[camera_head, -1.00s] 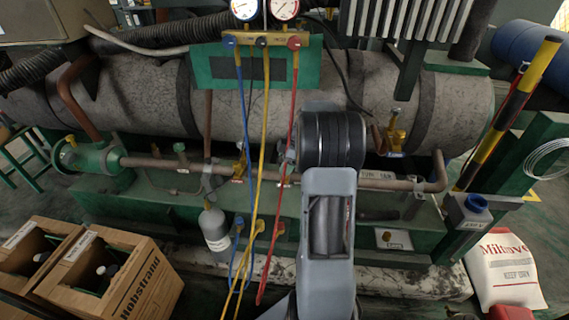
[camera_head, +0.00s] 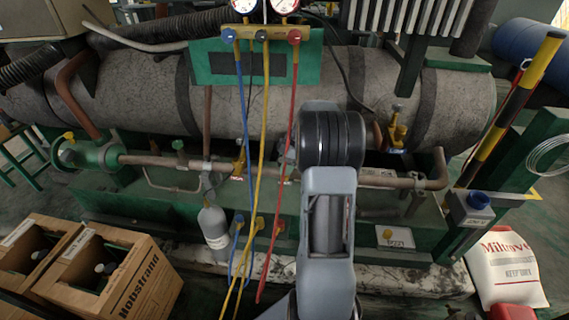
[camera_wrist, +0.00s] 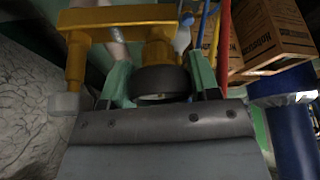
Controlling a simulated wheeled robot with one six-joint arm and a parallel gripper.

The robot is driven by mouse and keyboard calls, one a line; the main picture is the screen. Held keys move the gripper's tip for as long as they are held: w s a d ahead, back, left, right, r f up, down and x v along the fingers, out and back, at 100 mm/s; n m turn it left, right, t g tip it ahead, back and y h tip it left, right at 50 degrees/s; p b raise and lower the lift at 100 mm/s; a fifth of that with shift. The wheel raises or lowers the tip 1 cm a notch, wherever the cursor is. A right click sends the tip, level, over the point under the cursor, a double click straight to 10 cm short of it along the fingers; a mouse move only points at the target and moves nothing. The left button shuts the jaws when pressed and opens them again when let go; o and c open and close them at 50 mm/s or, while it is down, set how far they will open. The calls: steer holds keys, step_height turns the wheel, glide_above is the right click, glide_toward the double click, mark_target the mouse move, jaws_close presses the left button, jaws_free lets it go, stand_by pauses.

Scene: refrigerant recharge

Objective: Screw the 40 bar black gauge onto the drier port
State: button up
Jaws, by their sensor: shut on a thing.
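My gripper (camera_wrist: 160,78) shows in the wrist view, its two green fingers shut on the black round gauge (camera_wrist: 161,84). The gauge's rim and a sliver of its pale underside or face show; its rating cannot be read. A brass fitting (camera_wrist: 118,16) with a horizontal bar lies just beyond the gauge; whether they touch cannot be told. In the head view my arm hides the gripper and the gauge. Brass valves stand on the pipework at right (camera_head: 396,133) and left of my arm (camera_head: 239,165). I cannot tell which one is the drier port.
A manifold (camera_head: 262,34) with white-faced gauges hangs at the top, its blue, yellow and red hoses (camera_head: 268,180) running down left of my arm. A grey cylinder (camera_head: 214,232) stands below the pipe.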

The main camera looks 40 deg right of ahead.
steer(key=shift+f, duration=0.1)
steer(key=shift+m+t+h+b, duration=0.3)
steer(key=shift+m+b, duration=0.15)
steer(key=shift+m, duration=0.55)
steer(key=shift+m+t, duration=0.3)
steer(key=shift+m, duration=0.5)
steer(key=shift+h, duration=0.3)
steer(key=m+h, duration=0.1)
steer(key=m, duration=0.2)
steer(key=shift+m+t, duration=0.3)
